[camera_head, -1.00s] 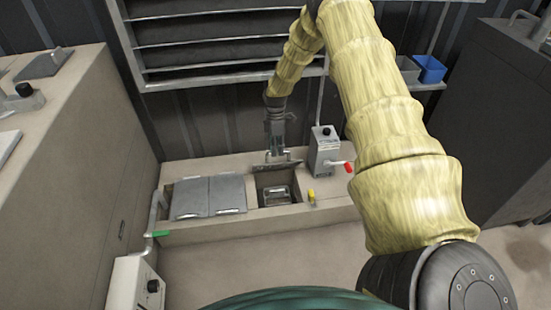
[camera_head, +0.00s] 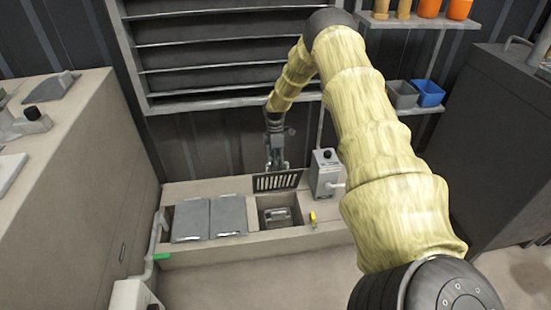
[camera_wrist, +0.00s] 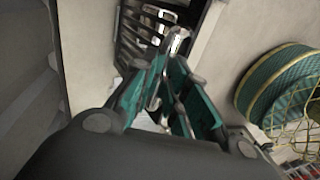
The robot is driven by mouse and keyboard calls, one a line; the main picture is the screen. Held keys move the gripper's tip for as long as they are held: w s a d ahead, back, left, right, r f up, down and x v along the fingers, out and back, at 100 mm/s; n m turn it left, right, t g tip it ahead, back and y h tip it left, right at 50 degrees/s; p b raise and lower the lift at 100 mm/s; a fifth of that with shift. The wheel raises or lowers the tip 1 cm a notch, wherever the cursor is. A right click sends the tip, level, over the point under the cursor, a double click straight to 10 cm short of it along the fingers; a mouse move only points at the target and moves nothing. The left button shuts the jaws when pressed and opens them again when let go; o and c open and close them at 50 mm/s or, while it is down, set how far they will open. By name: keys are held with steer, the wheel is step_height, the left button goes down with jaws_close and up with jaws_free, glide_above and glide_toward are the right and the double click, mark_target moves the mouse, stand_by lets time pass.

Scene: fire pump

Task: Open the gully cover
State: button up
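The gully cover (camera_head: 278,181) is a dark slotted grate. In the head view it stands nearly upright at the back edge of the square gully opening (camera_head: 264,205), which is uncovered. A metal piece with a handle (camera_head: 278,215) sits down inside the opening. My gripper (camera_head: 275,165) is at the top of the cover, behind the opening. In the wrist view the green-padded fingers of my gripper (camera_wrist: 168,58) come together at the pale metal handle, with the grate (camera_wrist: 140,30) beyond. The fingers hide part of the handle.
Two grey lids (camera_head: 210,217) lie left of the opening. A grey box (camera_head: 325,172) stands to its right, and a yellow tab (camera_head: 313,217) is near the front right. A green-handled pipe (camera_head: 160,256) is at the left. A louvred panel (camera_head: 220,55) is behind.

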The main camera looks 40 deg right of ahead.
steer(key=o, duration=0.3)
steer(key=shift+d+f, duration=0.1)
steer(key=shift+f, duration=0.35)
steer(key=shift+r, duration=0.4)
steer(key=v, duration=0.7)
